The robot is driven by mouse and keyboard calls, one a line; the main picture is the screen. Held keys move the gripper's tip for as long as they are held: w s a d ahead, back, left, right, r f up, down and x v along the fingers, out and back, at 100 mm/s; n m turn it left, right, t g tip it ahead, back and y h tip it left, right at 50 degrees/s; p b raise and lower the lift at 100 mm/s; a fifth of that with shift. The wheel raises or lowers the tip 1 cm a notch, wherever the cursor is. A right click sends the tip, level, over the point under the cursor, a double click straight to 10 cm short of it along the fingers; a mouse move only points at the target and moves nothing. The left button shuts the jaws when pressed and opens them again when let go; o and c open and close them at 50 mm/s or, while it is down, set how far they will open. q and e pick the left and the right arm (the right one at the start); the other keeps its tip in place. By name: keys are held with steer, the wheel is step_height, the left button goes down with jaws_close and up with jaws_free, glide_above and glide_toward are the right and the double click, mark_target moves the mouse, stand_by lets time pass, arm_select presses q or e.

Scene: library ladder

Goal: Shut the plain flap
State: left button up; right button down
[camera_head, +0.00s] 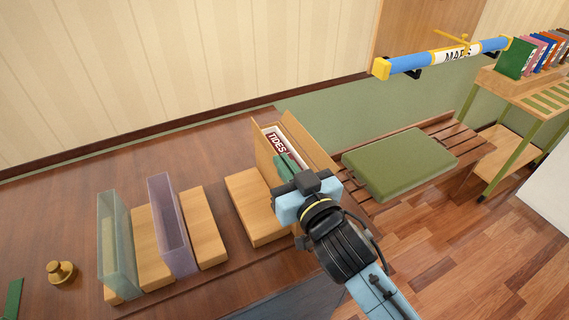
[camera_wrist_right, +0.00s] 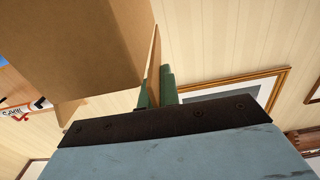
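A wooden holder on the desk has upright plain wooden panels, one at its left (camera_head: 262,155) and one at its right (camera_head: 308,148). A book marked TIDES (camera_head: 277,142) stands between them. I cannot tell for sure which panel is the plain flap. My right gripper (camera_head: 287,166) reaches down at this holder, its green fingers beside the book and panels. In the right wrist view the green fingers (camera_wrist_right: 166,86) look close together, next to a thin wooden panel (camera_wrist_right: 154,68). A large brown face (camera_wrist_right: 90,40) fills the upper left.
A clear teal case (camera_head: 116,245) and a clear purple case (camera_head: 171,225) stand by wooden blocks at left. A brass knob (camera_head: 61,271) sits further left. A green cushion (camera_head: 398,162) lies on a slatted bench at right. A blue-yellow bar (camera_head: 440,56) hangs above.

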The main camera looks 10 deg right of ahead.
steer(key=c, duration=1.6)
jaws_free()
steer(key=shift+c, duration=0.2)
steer(key=shift+s, duration=0.1)
steer(key=b+v, duration=0.1)
steer(key=v, duration=1.2)
steer(key=shift+d, duration=0.1)
